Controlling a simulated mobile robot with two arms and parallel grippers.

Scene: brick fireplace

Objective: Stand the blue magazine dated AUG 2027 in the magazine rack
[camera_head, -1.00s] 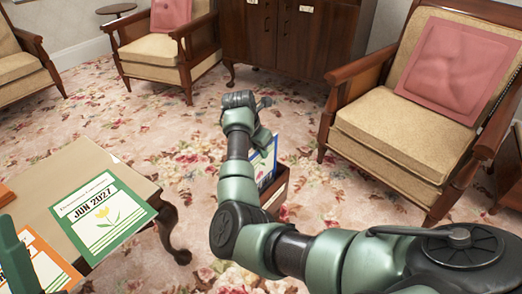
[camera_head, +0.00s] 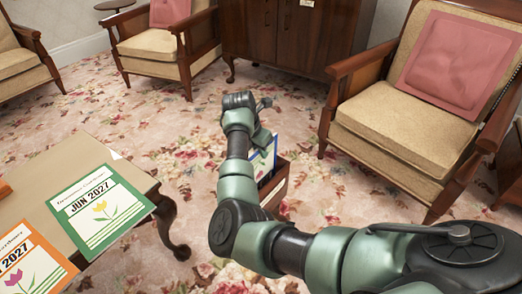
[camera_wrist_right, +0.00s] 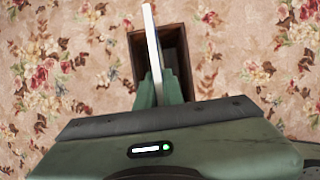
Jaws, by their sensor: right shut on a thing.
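The blue-edged magazine (camera_head: 263,163) is in my right gripper (camera_head: 262,138), which is shut on it; its date is not readable. In the right wrist view the magazine (camera_wrist_right: 151,35) shows edge-on as a thin white strip between the green fingers of the gripper (camera_wrist_right: 158,90). The brown magazine rack (camera_head: 277,186) stands on the carpet below. The magazine is upright at the rack's opening, its lower part hidden by the rack's wall. In the wrist view the strip crosses the left part of the rack (camera_wrist_right: 177,42). My left gripper is out of view.
A table (camera_head: 30,213) at the left holds a green JUN 2027 magazine (camera_head: 98,208) and an orange 2027 magazine (camera_head: 35,262). An armchair (camera_head: 395,140) stands right of the rack, a cabinet (camera_head: 290,35) behind. Patterned carpet around the rack is open.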

